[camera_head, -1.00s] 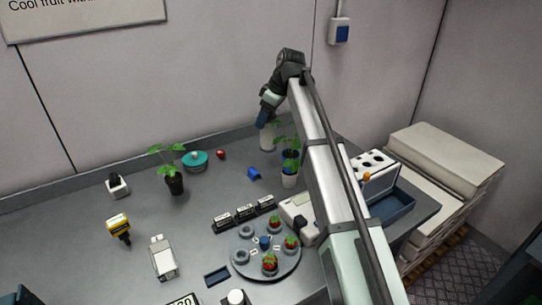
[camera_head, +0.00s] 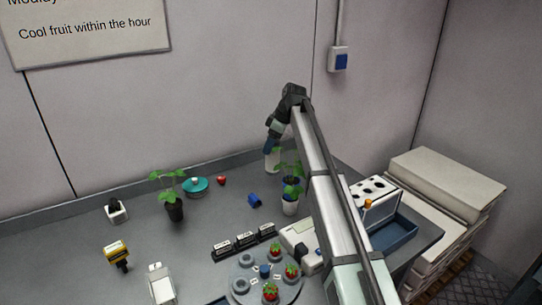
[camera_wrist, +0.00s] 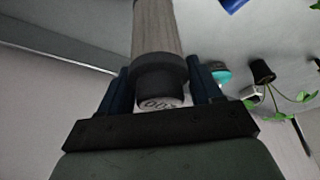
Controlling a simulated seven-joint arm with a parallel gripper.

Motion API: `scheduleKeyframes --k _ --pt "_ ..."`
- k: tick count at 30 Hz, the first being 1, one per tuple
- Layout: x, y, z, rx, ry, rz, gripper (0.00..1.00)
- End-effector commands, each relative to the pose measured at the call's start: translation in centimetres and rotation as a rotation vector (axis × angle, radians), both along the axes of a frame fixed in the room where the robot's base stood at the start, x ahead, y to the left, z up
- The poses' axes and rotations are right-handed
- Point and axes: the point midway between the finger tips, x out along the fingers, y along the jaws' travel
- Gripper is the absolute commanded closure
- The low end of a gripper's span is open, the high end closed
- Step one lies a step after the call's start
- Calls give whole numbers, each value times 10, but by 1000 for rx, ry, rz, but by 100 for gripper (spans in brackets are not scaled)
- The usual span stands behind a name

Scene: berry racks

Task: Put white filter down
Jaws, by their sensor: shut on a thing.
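The white filter (camera_head: 271,161) is a pale cylinder below my gripper (camera_head: 268,148), near the back wall. In the wrist view the filter (camera_wrist: 156,28) looks grey-white, with a dark collar and a dark marked end between the fingers. My gripper (camera_wrist: 160,82) is shut on this dark end, with one blue finger on each side. In the head view the filter hangs down, roughly upright. I cannot tell whether its lower end touches the table (camera_head: 228,195).
A potted plant (camera_head: 290,206) stands just right of the filter. A blue cup-like piece (camera_head: 254,200), a red berry (camera_head: 222,181) and a teal round container (camera_head: 195,186) lie to its left. Another potted plant (camera_head: 174,211) stands further left. A round berry rack (camera_head: 250,290) is nearer me.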

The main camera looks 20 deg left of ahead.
Motion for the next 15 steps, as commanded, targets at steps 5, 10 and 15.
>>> scheduleKeyframes --k 5,10,15 --pt "0 0 -11 1 -1 0 83" --pt "-1 0 -32 0 0 0 83" --pt "0 0 -43 1 -2 0 83"
